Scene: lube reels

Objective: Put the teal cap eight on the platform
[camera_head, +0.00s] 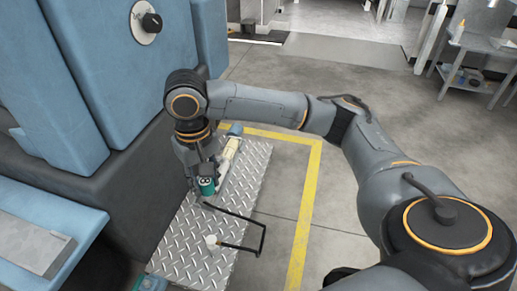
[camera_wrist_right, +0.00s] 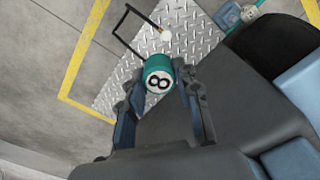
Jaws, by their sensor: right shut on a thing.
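The teal cap (camera_head: 207,187) has a white top marked with a black 8, and the marking faces my right wrist camera. My right gripper (camera_head: 201,176) is shut on it; the fingers lie on both sides of the cap (camera_wrist_right: 158,77) in the wrist view. The platform (camera_head: 185,239) is a silver diamond-plate surface beside the blue machine. The cap shows over the platform; whether it touches the plate I cannot tell. The platform also shows behind the cap in the wrist view (camera_wrist_right: 192,28). My left gripper is not in view.
A black bent rod frame (camera_head: 262,240) with a small white piece (camera_head: 211,241) lies at the platform's right side. A cream object (camera_head: 229,152) and a teal one (camera_head: 235,130) are at its far end. Another teal item (camera_head: 152,284) is at the near end. Blue machine panels (camera_head: 110,70) rise left.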

